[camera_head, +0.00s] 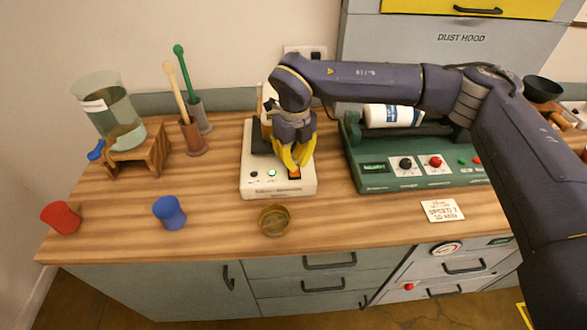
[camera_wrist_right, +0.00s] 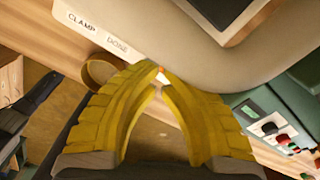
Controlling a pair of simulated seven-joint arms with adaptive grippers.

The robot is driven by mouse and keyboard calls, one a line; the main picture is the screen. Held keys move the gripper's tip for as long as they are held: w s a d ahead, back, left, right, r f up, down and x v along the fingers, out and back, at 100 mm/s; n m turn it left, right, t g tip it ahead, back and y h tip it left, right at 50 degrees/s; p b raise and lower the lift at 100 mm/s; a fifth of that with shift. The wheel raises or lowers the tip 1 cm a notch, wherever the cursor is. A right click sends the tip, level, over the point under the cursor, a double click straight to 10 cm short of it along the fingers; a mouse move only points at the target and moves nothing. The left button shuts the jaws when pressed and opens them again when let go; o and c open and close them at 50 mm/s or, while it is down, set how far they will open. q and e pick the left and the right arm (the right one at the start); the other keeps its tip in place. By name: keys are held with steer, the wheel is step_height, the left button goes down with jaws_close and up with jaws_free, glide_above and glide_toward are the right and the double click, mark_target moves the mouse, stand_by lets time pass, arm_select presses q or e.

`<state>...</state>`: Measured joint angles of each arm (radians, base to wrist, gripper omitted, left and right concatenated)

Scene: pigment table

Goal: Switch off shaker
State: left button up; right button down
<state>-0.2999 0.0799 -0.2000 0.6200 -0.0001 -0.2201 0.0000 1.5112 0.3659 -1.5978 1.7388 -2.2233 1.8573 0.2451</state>
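A white bench device (camera_head: 278,189) with a dark top part stands left of centre on the wooden counter. Its front panel carries a lit green lamp (camera_head: 272,173) and an orange-red switch (camera_head: 294,173). The words CLAMP and DONE show on its panel in the wrist view (camera_wrist_right: 98,33). I cannot tell from the frames whether this is the shaker. My right gripper (camera_head: 294,163) points down over the front panel, its yellow fingertips just at the orange switch. In the wrist view the fingertips (camera_wrist_right: 161,74) meet with nothing between them; a small orange spot shows at the tips. My left gripper is not in view.
A green machine (camera_head: 378,178) with knobs and a white bottle (camera_head: 393,116) stands to the right. A brass dish (camera_head: 274,220) lies in front of the white device. Blue (camera_head: 170,211) and red (camera_head: 61,217) cups and a glass vessel (camera_head: 113,113) are at left.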

mark_target(295, 173)
steer(key=shift+f, duration=1.3)
stand_by(1.1)
steer(key=shift+r, duration=3.55)
